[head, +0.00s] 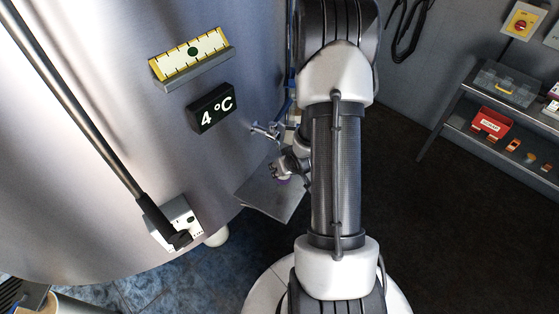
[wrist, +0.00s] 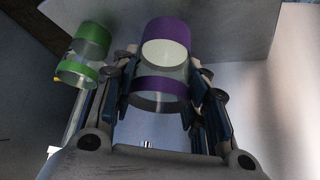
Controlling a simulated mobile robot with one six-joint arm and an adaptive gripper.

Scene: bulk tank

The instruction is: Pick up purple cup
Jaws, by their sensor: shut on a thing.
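The purple cup (wrist: 165,88) is in the middle of the wrist view, clear-walled with purple bands and a pale round face. My gripper (wrist: 162,72) is shut on it, one finger against each side. In the head view only a small bit of purple shows at my gripper (head: 288,168), low beside the tank; my arm hides most of that area. I cannot tell whether the cup still touches a surface.
A clear cup with green bands (wrist: 77,72) is close to my left finger in the wrist view. A grey metal plate (head: 272,196) lies below my gripper, against the big steel tank (head: 120,120). A shelf rack (head: 455,115) stands at the right, with dark open floor before it.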

